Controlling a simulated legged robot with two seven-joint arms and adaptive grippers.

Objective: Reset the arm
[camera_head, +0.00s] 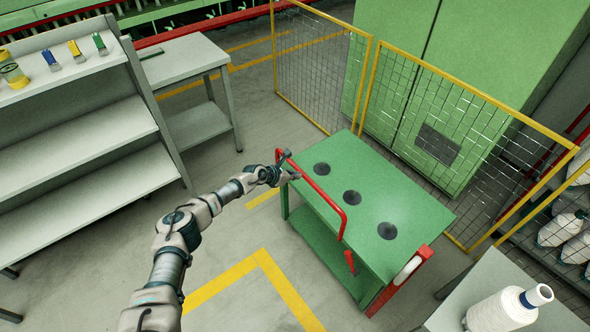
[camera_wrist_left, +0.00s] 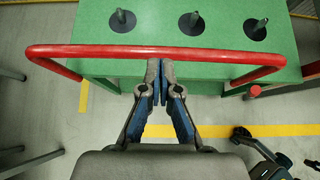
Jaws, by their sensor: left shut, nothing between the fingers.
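My left arm reaches in from the lower left of the head view. Its gripper (camera_head: 290,172) is at the red handle rail of the green cart. In the left wrist view the gripper (camera_wrist_left: 160,80) is shut and empty, its fingertips together. The tips overlap the red handle (camera_wrist_left: 130,51) in that view; I cannot tell whether they touch it. The red handle also shows in the head view (camera_head: 322,198). My right gripper is not in view.
The green cart (camera_head: 400,205) has several dark discs with upright pegs on top. A shelf unit (camera_head: 70,150) stands left, a grey table (camera_head: 190,60) behind. Yellow mesh fencing (camera_head: 450,110) stands beyond the cart. A white spool (camera_head: 500,312) stands on a grey surface lower right.

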